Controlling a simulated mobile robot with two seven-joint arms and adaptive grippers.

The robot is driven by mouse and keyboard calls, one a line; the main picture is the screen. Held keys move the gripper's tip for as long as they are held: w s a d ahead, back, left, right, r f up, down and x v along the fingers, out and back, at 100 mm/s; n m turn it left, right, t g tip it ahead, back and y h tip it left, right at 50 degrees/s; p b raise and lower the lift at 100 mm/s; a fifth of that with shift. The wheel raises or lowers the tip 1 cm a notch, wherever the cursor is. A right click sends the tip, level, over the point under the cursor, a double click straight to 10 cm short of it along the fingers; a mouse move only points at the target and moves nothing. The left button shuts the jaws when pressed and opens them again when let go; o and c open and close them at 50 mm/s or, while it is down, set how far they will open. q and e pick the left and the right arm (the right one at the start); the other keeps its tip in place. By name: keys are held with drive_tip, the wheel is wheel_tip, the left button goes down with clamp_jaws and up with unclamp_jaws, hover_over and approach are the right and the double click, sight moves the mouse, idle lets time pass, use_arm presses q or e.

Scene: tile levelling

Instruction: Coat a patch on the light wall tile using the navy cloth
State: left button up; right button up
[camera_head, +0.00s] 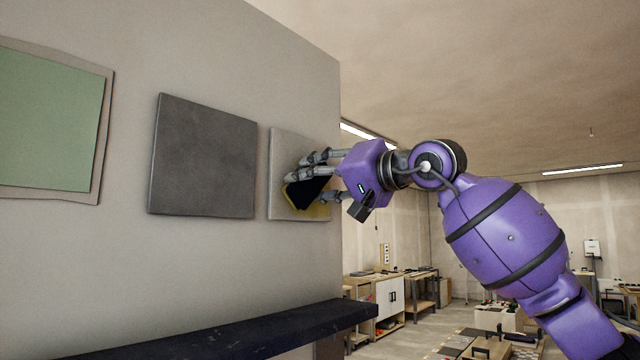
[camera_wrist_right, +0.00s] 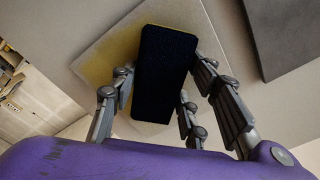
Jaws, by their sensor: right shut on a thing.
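The light wall tile (camera_head: 284,150) hangs on the wall near its right edge. A yellow patch (camera_head: 317,211) shows on its lower right part, around the cloth. The navy cloth (camera_head: 305,192), a dark folded block, is between the fingers of my right gripper (camera_head: 312,178), which is shut on it. The cloth is at the tile's face; I cannot tell whether it touches. In the right wrist view the navy cloth (camera_wrist_right: 165,75) stands out dark against the light tile (camera_wrist_right: 205,22), with yellow (camera_wrist_right: 122,50) beside it. My left gripper is not in view.
A dark grey tile (camera_head: 203,155) and a pale green tile (camera_head: 48,122) hang farther left on the wall. A dark shelf (camera_head: 240,333) runs below the tiles. The space between shelf and tiles is clear. Workbenches (camera_head: 390,300) stand in the room behind.

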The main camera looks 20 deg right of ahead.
sight(277, 155)
drive_tip(key=shift+s+a, duration=0.6)
drive_tip(key=shift+a, duration=0.3)
drive_tip(key=shift+s+a, duration=0.6)
drive_tip(key=shift+a, duration=0.35)
drive_tip(key=shift+s+a, duration=0.6)
drive_tip(key=shift+a, duration=0.3)
drive_tip(key=shift+r, duration=1.2)
drive_tip(key=shift+w+d, duration=0.7)
drive_tip(key=shift+d, duration=0.35)
drive_tip(key=shift+w+d, duration=0.65)
drive_tip(key=shift+d, duration=0.35)
drive_tip(key=shift+w+d, duration=0.7)
drive_tip(key=shift+d, duration=0.35)
drive_tip(key=shift+w+d+r, duration=0.6)
drive_tip(key=shift+d, duration=0.25)
drive_tip(key=shift+w+d+r, duration=0.55)
drive_tip(key=shift+d+r, duration=0.05)
drive_tip(key=shift+d, duration=0.25)
drive_tip(key=shift+s+a, duration=1.05)
drive_tip(key=shift+a, duration=0.55)
drive_tip(key=shift+s+a, duration=1.1)
drive_tip(key=shift+a, duration=0.5)
drive_tip(key=shift+s+a, duration=1.05)
drive_tip(key=shift+a, duration=0.55)
